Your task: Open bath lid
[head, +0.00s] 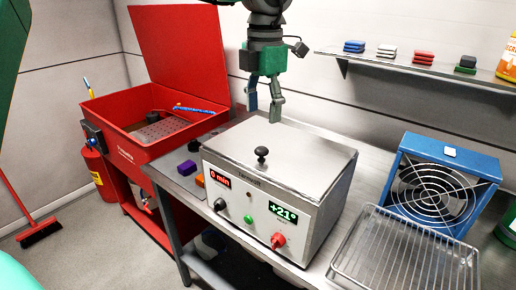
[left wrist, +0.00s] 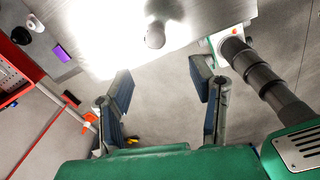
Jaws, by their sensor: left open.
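The bath (head: 265,205) is a steel box with a dial, buttons and displays on its front. Its flat metal lid (head: 300,155) lies closed on top, with a black knob (head: 261,153) standing near the front middle. In the left wrist view the knob (left wrist: 155,38) shows at the upper middle, just beyond the fingertips, against the bright lid (left wrist: 105,35). My left gripper (head: 264,108) points down above the back part of the lid, open and empty, apart from the knob. Its two fingers are spread in the left wrist view (left wrist: 162,80). My right gripper is not in view.
A red tank (head: 135,150) with a raised lid stands left of the bench. A blue fan unit (head: 435,185) and a wire rack (head: 405,255) are right of the bath. A shelf (head: 405,62) with colored stacks runs behind. Small colored blocks (head: 187,167) lie left of the bath.

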